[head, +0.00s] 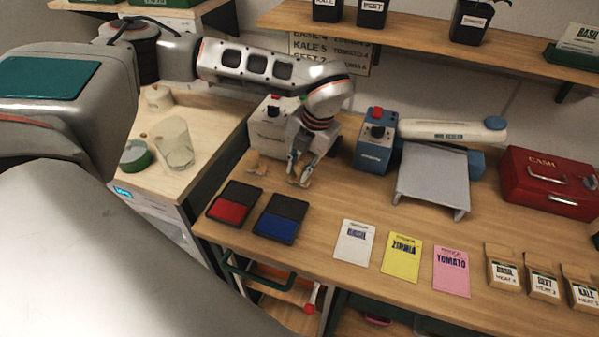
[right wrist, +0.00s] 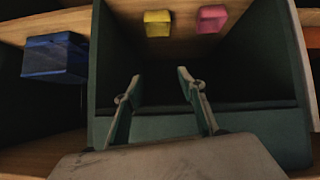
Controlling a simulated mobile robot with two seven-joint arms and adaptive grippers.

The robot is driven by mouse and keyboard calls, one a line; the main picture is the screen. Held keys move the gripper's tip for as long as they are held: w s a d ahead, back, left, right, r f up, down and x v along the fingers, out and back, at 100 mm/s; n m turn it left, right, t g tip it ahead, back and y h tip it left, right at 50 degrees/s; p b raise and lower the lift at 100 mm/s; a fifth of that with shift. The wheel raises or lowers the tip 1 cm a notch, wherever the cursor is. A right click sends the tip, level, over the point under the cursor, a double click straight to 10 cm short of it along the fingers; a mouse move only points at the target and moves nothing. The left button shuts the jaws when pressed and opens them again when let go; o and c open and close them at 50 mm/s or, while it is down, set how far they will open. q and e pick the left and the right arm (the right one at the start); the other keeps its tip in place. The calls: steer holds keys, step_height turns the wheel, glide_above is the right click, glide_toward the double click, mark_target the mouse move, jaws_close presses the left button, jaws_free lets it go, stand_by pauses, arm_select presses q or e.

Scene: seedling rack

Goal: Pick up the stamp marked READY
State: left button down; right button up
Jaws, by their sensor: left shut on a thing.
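Two small wooden stamps are on the wooden bench in the head view. One stamp (head: 257,163) stands free, left of my left gripper (head: 299,177). The other stamp (head: 303,184) is between the fingertips of my left gripper, which points down and is shut on it, at or close to the bench top. No marking is readable on either stamp, so I cannot tell which one is READY. My right gripper (right wrist: 157,75) shows in the right wrist view with its fingers apart and nothing between them.
Red (head: 230,206) and blue (head: 281,218) ink pads lie in front of the stamps. A blue device (head: 374,150), a grey stand (head: 433,178) and a red cash box (head: 548,183) stand to the right. Seed packets line the front. My right gripper faces a dark green-walled compartment (right wrist: 215,122).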

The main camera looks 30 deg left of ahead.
mark_target(299, 163)
arm_select(q)
steer(key=a+v, duration=0.2)
steer(key=v, duration=0.7)
steer(key=a+r+b+v, duration=0.1)
steer(key=a+v, duration=0.1)
steer(key=v, duration=0.8)
steer(key=shift+s+a+r, duration=0.15)
steer(key=shift+a+r, duration=0.15)
steer(key=c, duration=2.7)
jaws_free()
steer(key=shift+c, duration=0.6)
